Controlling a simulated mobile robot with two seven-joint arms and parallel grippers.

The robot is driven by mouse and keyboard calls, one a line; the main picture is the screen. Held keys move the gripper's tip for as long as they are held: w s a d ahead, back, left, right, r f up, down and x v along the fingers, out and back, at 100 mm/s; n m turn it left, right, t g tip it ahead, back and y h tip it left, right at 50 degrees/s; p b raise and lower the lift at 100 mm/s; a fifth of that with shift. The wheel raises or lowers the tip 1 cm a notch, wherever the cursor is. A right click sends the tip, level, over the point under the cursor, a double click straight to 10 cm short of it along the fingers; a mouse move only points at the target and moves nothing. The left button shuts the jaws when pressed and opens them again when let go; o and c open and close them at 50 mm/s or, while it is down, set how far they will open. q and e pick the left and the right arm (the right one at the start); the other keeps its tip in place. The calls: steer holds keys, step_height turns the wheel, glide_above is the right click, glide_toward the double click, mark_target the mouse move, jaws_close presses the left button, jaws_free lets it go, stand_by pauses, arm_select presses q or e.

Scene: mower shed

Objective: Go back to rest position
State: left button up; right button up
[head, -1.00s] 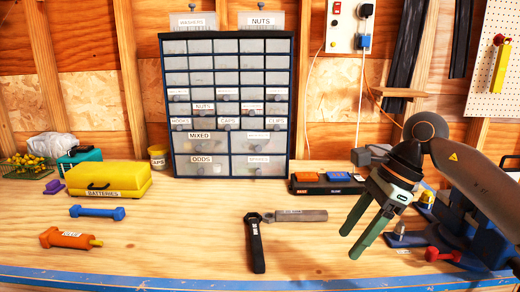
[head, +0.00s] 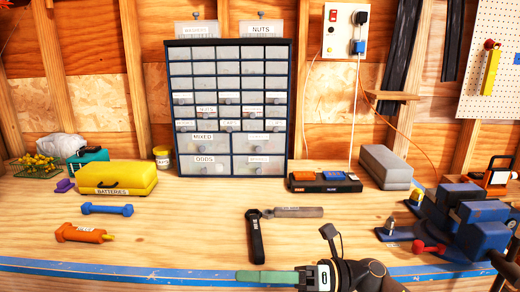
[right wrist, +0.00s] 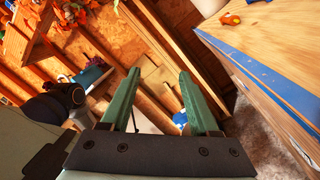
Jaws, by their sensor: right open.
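My right gripper (head: 268,277) is low in the head view, at the bench's front edge, with its fingers pointing left. In the right wrist view its two green fingers (right wrist: 158,100) stand apart with nothing between them. The bench's blue front edge (right wrist: 258,80) runs along the right of that view. My left gripper is not in view.
On the bench (head: 180,235) are a yellow batteries case (head: 117,175), a blue dumbbell-shaped tool (head: 106,208), an orange tool (head: 80,234), a black-handled tool (head: 256,238), a charger strip (head: 325,182), a grey box (head: 385,167) and a blue vise (head: 470,220). A drawer cabinet (head: 230,146) stands behind.

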steer(key=w+d+f+m+t+h+p, duration=0.1)
steer(key=d+f+m+t+h, duration=0.55)
steer(key=m, duration=0.85)
steer(key=w+d+f+m+t+h+p, duration=0.1)
steer(key=w+d+f+m+t+h, duration=0.15)
steer(key=f+m+t, duration=0.8)
steer(key=s+d+f+m+g+h, duration=0.3)
steer(key=s+d+f+m+h, duration=0.1)
steer(key=s+f+m, duration=0.4)
steer(key=s+d+f+m+g+h+p, duration=0.1)
steer(key=s+d+f+m+g+h, duration=0.2)
steer(key=s+f+m, duration=0.6)
steer(key=s+d+h, duration=0.1)
steer(key=s+d, duration=0.1)
steer(key=s, duration=0.1)
steer(key=shift+f+m+g, duration=0.25)
steer(key=shift+m+g, duration=0.1)
steer(key=shift+g, duration=0.05)
steer(key=shift+o, duration=0.4)
steer(key=shift+w, duration=0.1)
